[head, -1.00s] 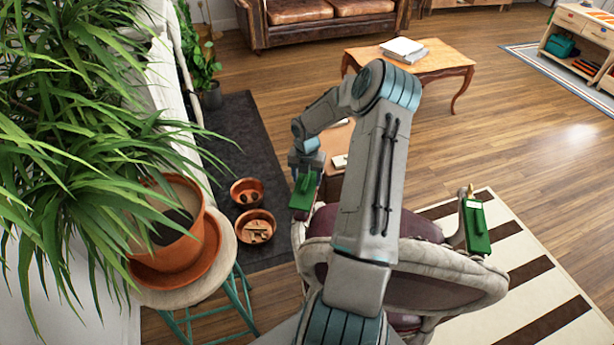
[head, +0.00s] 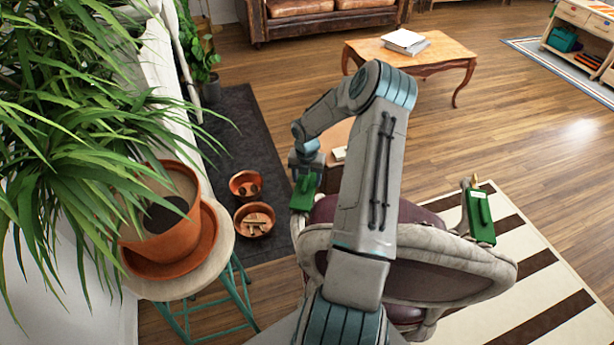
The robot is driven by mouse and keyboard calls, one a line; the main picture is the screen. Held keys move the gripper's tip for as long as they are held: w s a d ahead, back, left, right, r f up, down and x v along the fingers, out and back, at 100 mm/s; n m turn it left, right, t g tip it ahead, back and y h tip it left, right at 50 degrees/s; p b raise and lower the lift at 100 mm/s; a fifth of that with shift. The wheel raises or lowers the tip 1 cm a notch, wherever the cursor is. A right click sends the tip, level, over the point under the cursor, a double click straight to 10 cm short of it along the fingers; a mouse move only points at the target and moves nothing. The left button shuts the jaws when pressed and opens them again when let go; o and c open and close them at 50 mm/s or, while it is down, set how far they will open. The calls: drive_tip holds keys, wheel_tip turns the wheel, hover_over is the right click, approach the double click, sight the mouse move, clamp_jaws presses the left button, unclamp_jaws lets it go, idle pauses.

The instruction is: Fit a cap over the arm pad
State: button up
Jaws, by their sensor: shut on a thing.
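The armchair (head: 318,239) has a pale carved frame and purple upholstery, and I see it from behind. My gripper (head: 305,176) is at the chair's left arm, shut on a green cap (head: 302,194). The left arm pad is hidden under or behind this cap and my arm, so I cannot tell whether the cap touches it or is seated. A second green cap (head: 480,218), with a raised ridge and a small pale label, sits at the chair's right arm, apart from my gripper.
A potted plant (head: 165,235) on a teal-legged stool (head: 212,270) stands close on the left. Two copper bowls (head: 253,220) (head: 245,184) lie on the dark rug (head: 240,125). A wooden coffee table (head: 440,55) stands behind.

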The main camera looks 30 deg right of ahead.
drive_tip(key=o, duration=1.1)
drive_tip(key=shift+c, duration=0.2)
wheel_tip(320, 180, up, 14)
drive_tip(key=shift+f, duration=0.15)
